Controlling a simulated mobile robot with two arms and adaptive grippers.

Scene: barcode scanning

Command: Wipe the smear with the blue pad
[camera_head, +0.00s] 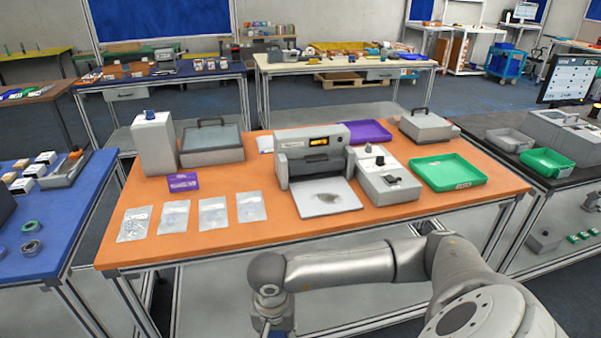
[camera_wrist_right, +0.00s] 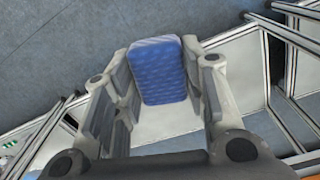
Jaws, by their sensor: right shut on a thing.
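The smear (camera_head: 328,198) is a dark grey patch on the light plate (camera_head: 312,207) in front of the grey machine with a small lit display. In the right wrist view the blue pad (camera_wrist_right: 158,72) sits between the fingers of my right gripper (camera_wrist_right: 160,88), which is shut on it. The pad is ribbed and blue with a paler end. In the head view my right arm reaches across in front of the orange table, and its gripper and the pad are not clearly visible there. My left gripper is in neither view.
The grey machine (camera_head: 311,150) stands on the orange table (camera_head: 255,233). A grey control box (camera_head: 386,178) is right of the plate, and a green tray (camera_head: 448,172) beyond it. Several clear bags (camera_head: 213,213) lie left of it. The table's front edge is clear.

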